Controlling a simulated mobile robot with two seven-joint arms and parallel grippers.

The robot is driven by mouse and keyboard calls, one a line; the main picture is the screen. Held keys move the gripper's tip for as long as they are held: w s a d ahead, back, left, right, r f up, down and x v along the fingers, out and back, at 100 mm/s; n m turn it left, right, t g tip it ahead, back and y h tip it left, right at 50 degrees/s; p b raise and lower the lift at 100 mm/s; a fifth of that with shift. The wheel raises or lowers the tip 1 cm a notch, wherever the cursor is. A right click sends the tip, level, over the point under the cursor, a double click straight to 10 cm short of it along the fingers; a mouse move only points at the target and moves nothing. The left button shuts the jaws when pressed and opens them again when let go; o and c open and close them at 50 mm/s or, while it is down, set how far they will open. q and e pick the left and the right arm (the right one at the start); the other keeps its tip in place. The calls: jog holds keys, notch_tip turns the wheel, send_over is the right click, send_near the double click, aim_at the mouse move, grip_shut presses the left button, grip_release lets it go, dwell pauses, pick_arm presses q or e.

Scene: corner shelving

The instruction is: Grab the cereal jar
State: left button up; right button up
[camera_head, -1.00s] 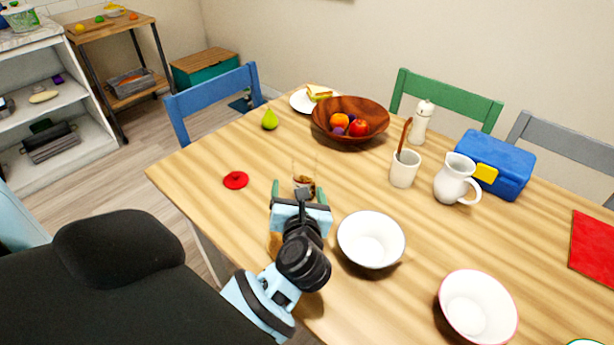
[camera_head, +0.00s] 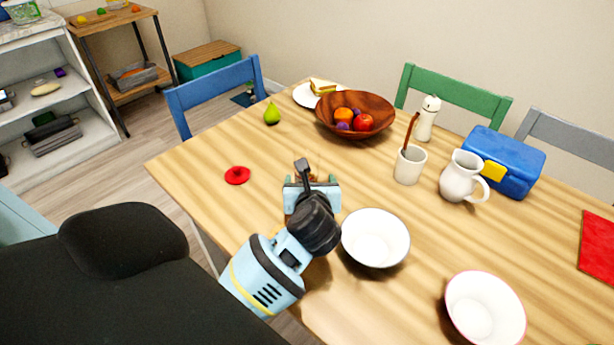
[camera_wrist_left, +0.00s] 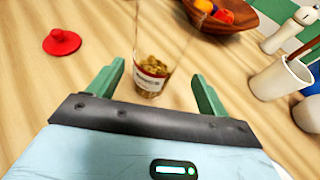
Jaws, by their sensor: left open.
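The cereal jar (camera_wrist_left: 155,72) is a clear jar with brown cereal and a red-and-white label. It stands on the wooden table in the left wrist view, between and just beyond the fingertips of my left gripper (camera_wrist_left: 158,80). The gripper is open, with one green finger on each side of the jar's line. In the head view my left gripper (camera_head: 312,180) hides nearly all of the jar. A red lid (camera_head: 237,175) lies on the table to the left; it also shows in the wrist view (camera_wrist_left: 61,42). My right gripper is not in view.
A white bowl (camera_head: 375,238) stands close to the right of my left gripper, with another bowl (camera_head: 485,308) nearer the front. Table around the lid is clear.

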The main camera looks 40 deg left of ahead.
pick_arm(q)
jog(key=shift+s+a+f+x, duration=0.1)
jog(key=shift+x, duration=0.65)
jog(key=shift+s+a+f+x, duration=0.1)
jog(key=shift+x, duration=0.7)
jog(key=shift+s+f+x, duration=0.1)
jog(key=shift+x, duration=0.65)
jog(key=shift+r, duration=0.15)
jog(key=c, duration=1.3)
